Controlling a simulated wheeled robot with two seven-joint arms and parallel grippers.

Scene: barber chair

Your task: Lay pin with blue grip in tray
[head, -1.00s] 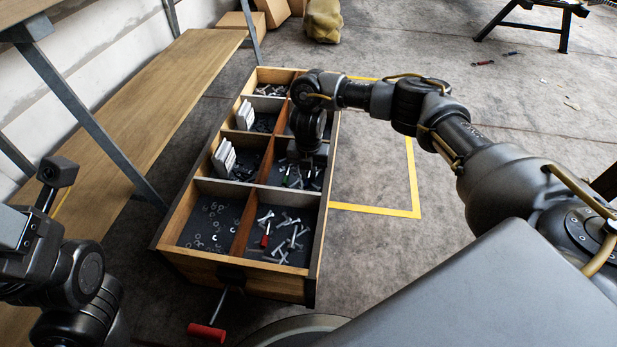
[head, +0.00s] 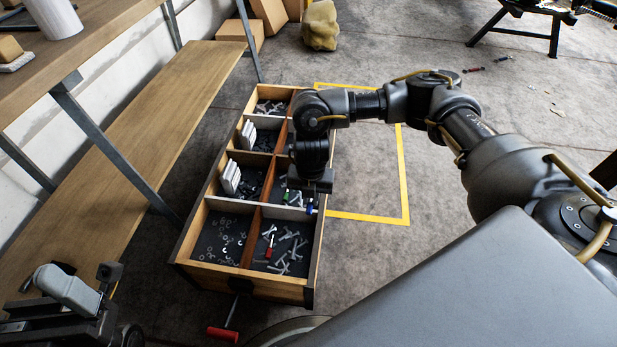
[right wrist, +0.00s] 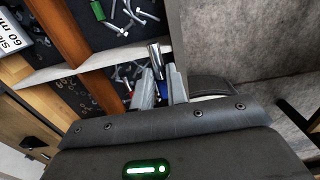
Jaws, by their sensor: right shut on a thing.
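My right gripper (head: 312,190) is over the right side of the wooden compartment tray (head: 185,245), pointing down. It is shut on the pin with the blue grip (head: 309,209). In the right wrist view, the pin's metal shaft (right wrist: 154,55) sticks out past the fingers (right wrist: 162,86), with a bit of blue between them. The pin is near a divider and the right wall; I cannot tell whether it touches them. My left gripper (head: 70,290) is at the lower left, away from the tray; its jaws cannot be made out.
A green-grip piece (head: 286,196) lies in the compartment beside my right gripper. A red-grip piece (head: 269,246) lies among bolts in the near right compartment. White label cards (head: 230,178) stand on the left. A red handle (head: 222,334) sticks out in front.

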